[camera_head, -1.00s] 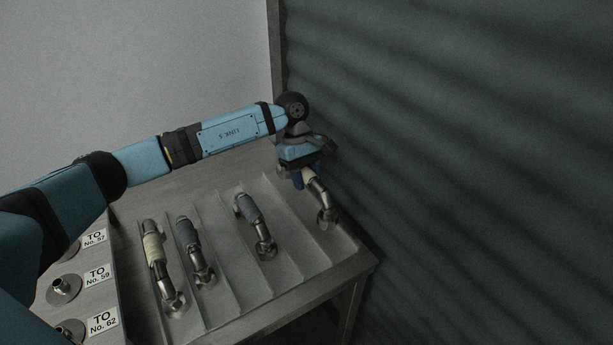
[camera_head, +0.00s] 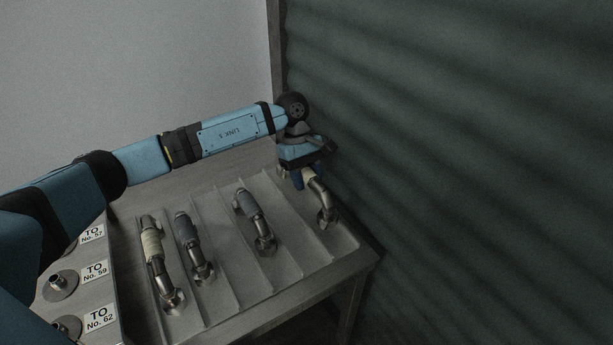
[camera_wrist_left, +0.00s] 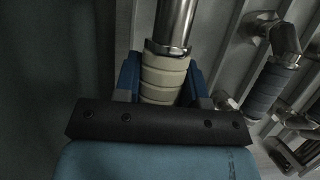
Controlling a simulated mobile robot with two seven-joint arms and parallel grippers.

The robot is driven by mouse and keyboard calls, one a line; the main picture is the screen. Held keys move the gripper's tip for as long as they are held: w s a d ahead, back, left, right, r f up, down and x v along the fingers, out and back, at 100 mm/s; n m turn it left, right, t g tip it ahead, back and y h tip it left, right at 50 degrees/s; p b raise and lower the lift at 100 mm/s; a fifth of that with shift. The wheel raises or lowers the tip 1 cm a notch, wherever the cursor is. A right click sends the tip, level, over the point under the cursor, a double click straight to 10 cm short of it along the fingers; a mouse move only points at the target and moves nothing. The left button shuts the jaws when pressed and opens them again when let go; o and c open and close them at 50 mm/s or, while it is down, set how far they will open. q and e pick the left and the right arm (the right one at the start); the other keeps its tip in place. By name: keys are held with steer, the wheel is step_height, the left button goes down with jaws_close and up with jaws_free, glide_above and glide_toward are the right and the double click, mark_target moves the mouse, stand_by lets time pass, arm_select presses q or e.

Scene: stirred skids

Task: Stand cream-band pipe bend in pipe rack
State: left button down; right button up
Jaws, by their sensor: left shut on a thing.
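A cream-band pipe bend (camera_head: 323,201) is at the right end of a ribbed grey rack (camera_head: 218,258), which looks like the pipe rack. Its bare metal lower end is at the rack surface; I cannot tell whether it touches. My left gripper (camera_head: 307,181) is shut on its cream band from above. In the left wrist view the cream band (camera_wrist_left: 163,78) sits between the blue fingers, with the bare metal tube (camera_wrist_left: 175,22) beyond. Another cream-banded bend (camera_head: 153,245) is at the rack's left. My right gripper is not in view.
Two grey-banded bends (camera_head: 187,237) (camera_head: 250,207) are in other bays, separated by thin upright ribs. A corrugated dark wall (camera_head: 460,150) stands close on the right. A panel of flanged stubs with number labels (camera_head: 95,271) is at the lower left.

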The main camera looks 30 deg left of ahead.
arm_select(q)
steer(key=shift+f+b, duration=1.05)
steer(key=shift+f, duration=0.25)
steer(key=shift+f, duration=0.25)
steer(key=c, duration=0.6)
jaws_free()
steer(key=p+v, duration=0.1)
steer(key=v, duration=1.3)
steer(key=shift+s+d, duration=0.1)
steer(key=shift+d, duration=0.05)
